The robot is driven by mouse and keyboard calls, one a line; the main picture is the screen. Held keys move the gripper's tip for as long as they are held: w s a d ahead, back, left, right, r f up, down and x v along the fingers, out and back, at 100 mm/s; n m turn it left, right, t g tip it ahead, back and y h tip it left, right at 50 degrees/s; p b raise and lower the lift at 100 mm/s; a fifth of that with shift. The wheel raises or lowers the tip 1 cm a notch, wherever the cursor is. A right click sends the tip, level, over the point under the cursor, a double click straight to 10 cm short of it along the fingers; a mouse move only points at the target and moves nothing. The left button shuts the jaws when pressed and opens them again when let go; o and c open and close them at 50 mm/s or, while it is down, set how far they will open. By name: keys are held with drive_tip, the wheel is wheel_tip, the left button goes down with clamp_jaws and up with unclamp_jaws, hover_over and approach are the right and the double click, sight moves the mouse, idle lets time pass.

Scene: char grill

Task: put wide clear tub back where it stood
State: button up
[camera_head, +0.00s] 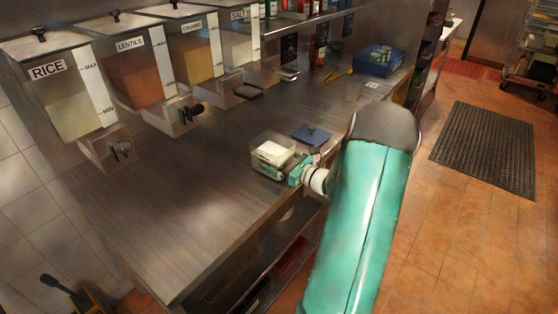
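The wide clear tub (259,161) sits upright on or just above the steel counter near its front edge, with something white inside. My gripper (294,173) is at the tub's right front corner, touching it or very close. Its fingers are small and partly hidden by the tub and my wrist, so I cannot tell whether they are closed on the tub wall.
A blue flat square piece with a dark knob (311,134) lies just behind the tub. Dispensers marked rice (70,95), lentils (137,75), crumbs and salt hang along the back. A blue crate (378,62) stands far right. The counter's (170,210) left part is clear.

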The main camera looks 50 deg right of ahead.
drive_tip(key=shift+f, duration=0.1)
drive_tip(key=o, duration=1.3)
drive_tip(key=shift+o, duration=0.2)
drive_tip(key=shift+s, duration=0.2)
drive_tip(key=s+d, duration=0.1)
drive_tip(key=s, duration=1)
drive_tip(key=shift+s, duration=0.3)
